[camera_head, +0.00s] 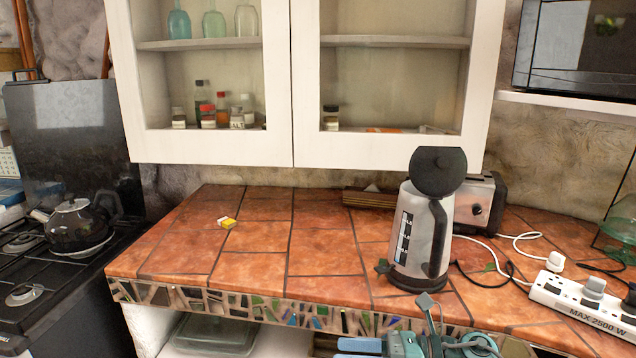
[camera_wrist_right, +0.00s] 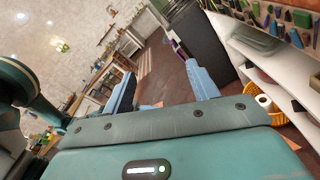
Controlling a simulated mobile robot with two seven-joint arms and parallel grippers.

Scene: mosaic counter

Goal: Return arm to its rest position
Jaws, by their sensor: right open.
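My right gripper (camera_head: 342,350) shows at the bottom edge of the head view, in front of the counter's mosaic edge. Its light-blue fingers point left, and most of the arm is cut off by the frame. In the right wrist view the gripper (camera_wrist_right: 162,84) has its two blue fingers spread apart with nothing between them. Past the fingers, that view shows open floor and a room tilted in the picture. My left gripper is in neither view.
An electric kettle (camera_head: 408,235) stands on the tiled counter (camera_head: 255,268) near its front edge, close above my right arm. A toaster (camera_head: 477,200) and power strip (camera_head: 590,302) lie to the right. A small yellow box (camera_head: 227,223) lies left. The counter's left part is mostly clear.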

